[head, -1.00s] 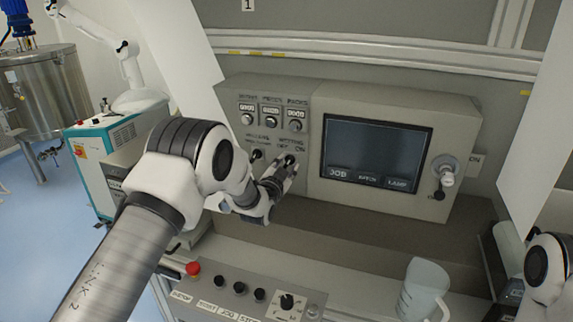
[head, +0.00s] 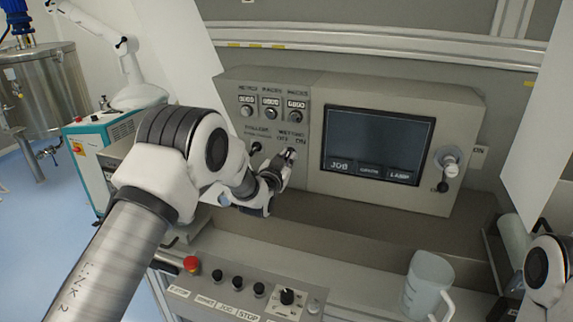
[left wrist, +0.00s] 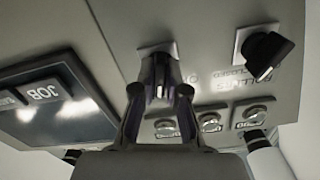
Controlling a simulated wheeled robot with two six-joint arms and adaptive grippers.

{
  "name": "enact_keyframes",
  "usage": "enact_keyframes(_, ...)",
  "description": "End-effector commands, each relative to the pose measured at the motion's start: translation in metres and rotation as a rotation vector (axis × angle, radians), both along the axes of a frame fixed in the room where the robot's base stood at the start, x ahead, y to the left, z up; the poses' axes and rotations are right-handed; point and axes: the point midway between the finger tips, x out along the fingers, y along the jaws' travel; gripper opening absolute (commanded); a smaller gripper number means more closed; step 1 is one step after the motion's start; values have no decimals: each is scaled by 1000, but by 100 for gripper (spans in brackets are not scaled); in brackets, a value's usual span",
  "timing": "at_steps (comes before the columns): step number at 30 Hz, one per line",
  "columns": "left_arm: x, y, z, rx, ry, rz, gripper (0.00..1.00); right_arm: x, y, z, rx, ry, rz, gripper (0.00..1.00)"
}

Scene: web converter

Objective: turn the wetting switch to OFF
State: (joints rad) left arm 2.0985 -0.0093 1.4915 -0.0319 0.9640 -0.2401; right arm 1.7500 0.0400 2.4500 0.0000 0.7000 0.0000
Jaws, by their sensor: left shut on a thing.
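The wetting switch (left wrist: 160,76) is a dark knob on a light square plate, seen between my fingers in the left wrist view. In the head view it sits under the WETTING OFF/ON label (head: 291,137), mostly hidden by my fingers. My left gripper (head: 288,157) reaches the panel from below left. In the left wrist view its two dark fingers (left wrist: 160,92) are shut on the knob.
Another black knob (left wrist: 266,52) is close beside the wetting switch. Several small knobs with counters (head: 270,105) are above it. A screen (head: 377,144) and a lever switch (head: 447,166) are to the right. A clear jug (head: 427,284) stands on the ledge below.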

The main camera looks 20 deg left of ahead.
Motion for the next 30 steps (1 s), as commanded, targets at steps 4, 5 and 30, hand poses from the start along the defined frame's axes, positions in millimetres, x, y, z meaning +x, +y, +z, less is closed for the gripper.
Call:
enact_keyframes(4,0,0,-5,-133,3,0,0,0,0,-21,0,0,0,40)
enact_keyframes(5,0,0,-5,-162,5,0,0,0,0,-23,0,0,0,40)
enact_keyframes(30,0,0,0,-770,25,1,0,0,0,-69,0,0,0,40)
